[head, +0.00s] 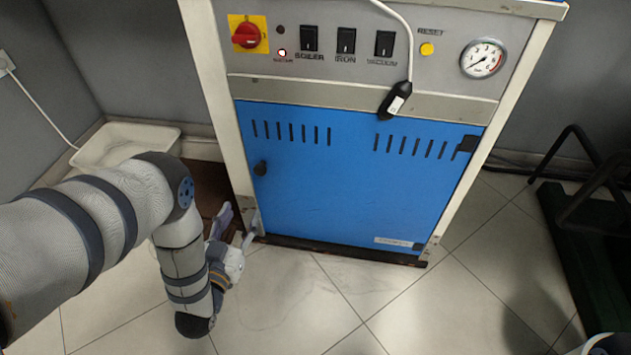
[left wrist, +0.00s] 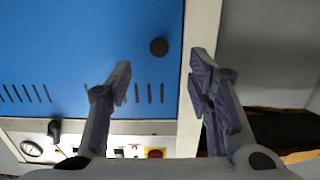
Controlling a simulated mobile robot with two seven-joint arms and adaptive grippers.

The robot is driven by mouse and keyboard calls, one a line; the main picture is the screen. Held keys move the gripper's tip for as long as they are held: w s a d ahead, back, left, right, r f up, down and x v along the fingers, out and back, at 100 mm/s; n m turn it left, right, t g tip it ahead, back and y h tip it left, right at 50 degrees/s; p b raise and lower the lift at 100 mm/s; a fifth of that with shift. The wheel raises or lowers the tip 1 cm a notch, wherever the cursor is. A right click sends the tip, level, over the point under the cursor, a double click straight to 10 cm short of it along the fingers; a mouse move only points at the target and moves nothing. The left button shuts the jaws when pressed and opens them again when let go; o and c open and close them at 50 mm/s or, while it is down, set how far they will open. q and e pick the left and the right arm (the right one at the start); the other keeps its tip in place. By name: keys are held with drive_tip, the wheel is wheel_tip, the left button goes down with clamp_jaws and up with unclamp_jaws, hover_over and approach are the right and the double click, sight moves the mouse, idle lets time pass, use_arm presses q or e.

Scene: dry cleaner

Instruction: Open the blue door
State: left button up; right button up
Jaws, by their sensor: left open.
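The blue door (head: 345,185) is shut in the front of the machine, with vent slots near its top. It also fills much of the left wrist view (left wrist: 80,50), which shows it upside down. A round black knob (head: 260,168) sits on the door's left side; it shows in the left wrist view (left wrist: 158,47) too. A black hinge-like piece (head: 467,144) is at the upper right corner. My left gripper (head: 236,227) is open and empty, low by the door's lower left corner, below the knob. My right gripper is not in view.
Above the door is a control panel (head: 372,52) with a red knob, switches and a gauge (head: 483,58). A white cable with a black plug (head: 396,100) hangs over it. A white tray (head: 125,143) is at left. Tiled floor (head: 340,285) in front is clear.

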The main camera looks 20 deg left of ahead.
sight(259, 171)
use_arm(q)
drive_tip(key=shift+t, duration=0.5)
drive_tip(key=b+x, duration=0.1)
drive_tip(key=x, duration=0.3)
drive_tip(key=b+x, duration=0.1)
drive_tip(key=x, duration=0.3)
drive_tip(key=b+x, duration=0.1)
drive_tip(key=x, duration=0.3)
drive_tip(key=shift+w+a+r, duration=0.15)
drive_tip(key=shift+w+r, duration=0.1)
drive_tip(key=shift+r, duration=0.05)
drive_tip(key=shift+w+a+r+b, duration=0.1)
drive_tip(key=shift+w+b, duration=0.2)
drive_tip(key=shift+w, duration=0.1)
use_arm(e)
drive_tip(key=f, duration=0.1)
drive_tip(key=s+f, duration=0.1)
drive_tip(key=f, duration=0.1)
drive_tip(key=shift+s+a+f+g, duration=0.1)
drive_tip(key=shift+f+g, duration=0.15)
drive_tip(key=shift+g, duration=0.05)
use_arm(q)
clamp_jaws()
